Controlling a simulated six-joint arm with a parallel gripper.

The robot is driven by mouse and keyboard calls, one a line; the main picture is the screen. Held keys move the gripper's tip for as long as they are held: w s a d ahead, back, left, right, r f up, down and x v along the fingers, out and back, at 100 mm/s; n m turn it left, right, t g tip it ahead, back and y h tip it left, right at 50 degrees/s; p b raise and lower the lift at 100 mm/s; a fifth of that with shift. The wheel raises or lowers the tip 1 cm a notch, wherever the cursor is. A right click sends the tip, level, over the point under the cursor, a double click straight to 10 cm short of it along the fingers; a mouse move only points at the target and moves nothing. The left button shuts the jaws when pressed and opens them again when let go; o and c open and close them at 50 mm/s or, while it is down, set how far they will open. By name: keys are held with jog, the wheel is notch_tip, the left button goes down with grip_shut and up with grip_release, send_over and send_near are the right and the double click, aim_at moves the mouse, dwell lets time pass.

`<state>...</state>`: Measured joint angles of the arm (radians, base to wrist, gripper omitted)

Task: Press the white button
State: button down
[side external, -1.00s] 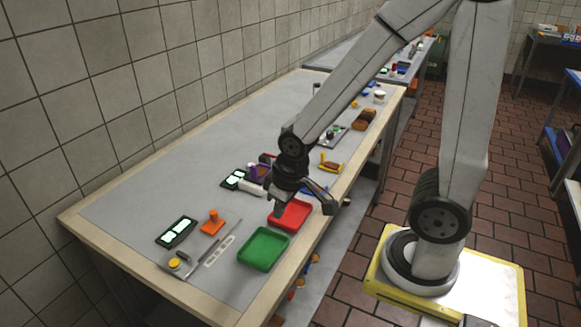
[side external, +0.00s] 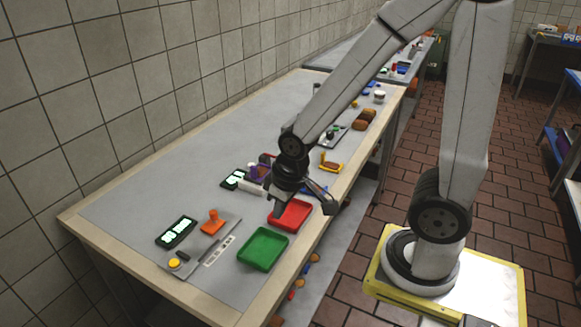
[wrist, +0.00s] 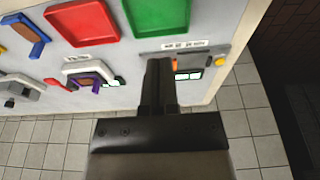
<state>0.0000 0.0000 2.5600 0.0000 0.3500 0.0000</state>
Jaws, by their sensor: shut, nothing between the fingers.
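My gripper (side external: 278,211) hangs beside the red tray, its dark fingers together and pointing down. In the wrist view the shut, empty fingers (wrist: 160,65) cover part of the lower panel. I cannot clearly pick out a white button. A small round white-topped thing (side external: 379,94) stands at the far end of the table. The near panel has a yellow button (side external: 174,263) and an orange knob (side external: 212,222).
The red tray (side external: 283,225) and green tray (side external: 262,263) line the right edge. Black-framed displays (side external: 176,232) sit on the left. A yellow-handled item (side external: 331,168) and brown blocks (side external: 366,120) lie farther back. The middle left of the grey tabletop (side external: 190,160) is bare.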

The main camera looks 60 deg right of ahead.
jog(key=w+d+r+n+t+h, duration=0.1)
jog(key=w+d+t, duration=0.1)
jog(key=w+d, duration=0.35)
jog(key=w+d+r+n+t+h, duration=0.1)
jog(key=w+d+t, duration=0.15)
jog(key=w, duration=0.55)
jog(key=n+t+y, duration=0.2)
jog(key=n+y, duration=0.2)
jog(key=n, duration=0.5)
send_over(254, 164)
jog(key=shift+f, duration=2.75)
jog(key=shift+f, duration=0.1)
jog(key=shift+f, duration=4.3)
jog(key=shift+f, duration=0.4)
